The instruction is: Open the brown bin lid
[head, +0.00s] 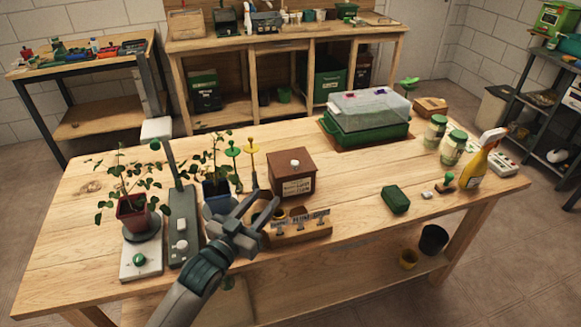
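The brown bin (291,188) stands on the wooden table near its middle. A pale label is on the bin's front. My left gripper (265,198) is in front of the bin, to its lower left in the picture. Its two fingers are apart with nothing visible between them. I cannot tell whether it touches the bin. My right gripper is not in view.
A wooden holder with labels (300,230) stands just in front of the bin. Potted plants (131,210) and grey devices stand to the left. A green-based clear-lidded box (366,131) is behind right. A green block (396,199) and a yellow spray bottle (478,166) are right.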

